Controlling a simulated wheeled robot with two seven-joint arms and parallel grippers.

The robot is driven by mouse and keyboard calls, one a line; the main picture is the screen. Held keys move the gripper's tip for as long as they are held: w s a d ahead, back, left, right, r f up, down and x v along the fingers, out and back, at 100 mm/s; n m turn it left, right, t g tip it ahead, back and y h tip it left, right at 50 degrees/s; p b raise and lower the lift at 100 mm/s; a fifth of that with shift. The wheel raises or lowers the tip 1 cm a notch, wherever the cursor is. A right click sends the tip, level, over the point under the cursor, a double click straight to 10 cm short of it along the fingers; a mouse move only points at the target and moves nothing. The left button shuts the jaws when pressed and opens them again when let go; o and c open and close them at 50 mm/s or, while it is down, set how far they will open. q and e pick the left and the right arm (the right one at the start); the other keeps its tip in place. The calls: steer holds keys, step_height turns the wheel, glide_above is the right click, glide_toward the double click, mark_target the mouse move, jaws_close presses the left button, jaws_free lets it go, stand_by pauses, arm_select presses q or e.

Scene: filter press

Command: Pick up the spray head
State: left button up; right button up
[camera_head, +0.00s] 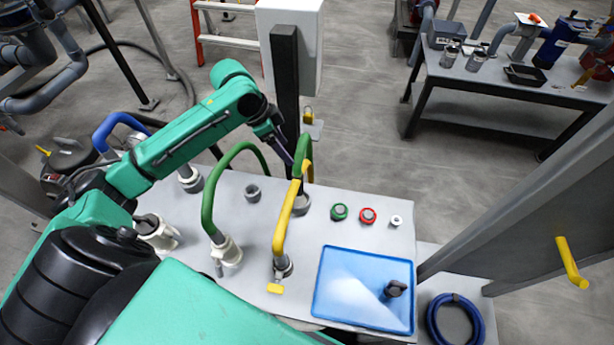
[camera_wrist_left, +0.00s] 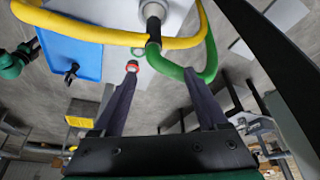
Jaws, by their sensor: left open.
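The spray head, a small black part (camera_head: 395,289), lies on the blue tray (camera_head: 322,293) at the front right of the grey table in the head view. In the left wrist view the black part (camera_wrist_left: 71,74) and the blue tray (camera_wrist_left: 88,50) show at upper left. My left gripper (camera_head: 287,155) is over the back of the table, near the green and yellow hoses and well away from the tray. In the left wrist view its two fingers (camera_wrist_left: 160,90) are apart with nothing held between them. My right gripper is not in view.
A yellow hose (camera_head: 283,220) and a green hose (camera_head: 208,200) arch up from the table. A dark post (camera_head: 285,75) stands behind it. Green (camera_head: 339,211) and red (camera_head: 367,215) ring fittings sit behind the tray. A blue coiled hose (camera_head: 433,320) lies at right.

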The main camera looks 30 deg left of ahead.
mark_target(297, 175)
arm_select(q)
steer(key=f, duration=0.1)
steer(key=s+d+f+p, duration=0.1)
steer(key=f, duration=0.1)
steer(key=shift+s, duration=0.2)
step_height(297, 175, down, 3)
steer(key=shift+d+r, duration=0.1)
steer(key=p+x, duration=0.1)
steer(key=x, duration=0.2)
steer(key=w+p+x, duration=0.1)
steer(key=x, duration=0.2)
steer(key=shift+r, duration=0.1)
steer(key=shift+s, duration=0.1)
steer(key=shift+c, duration=1.3)
steer(key=c, duration=0.5)
jaws_close()
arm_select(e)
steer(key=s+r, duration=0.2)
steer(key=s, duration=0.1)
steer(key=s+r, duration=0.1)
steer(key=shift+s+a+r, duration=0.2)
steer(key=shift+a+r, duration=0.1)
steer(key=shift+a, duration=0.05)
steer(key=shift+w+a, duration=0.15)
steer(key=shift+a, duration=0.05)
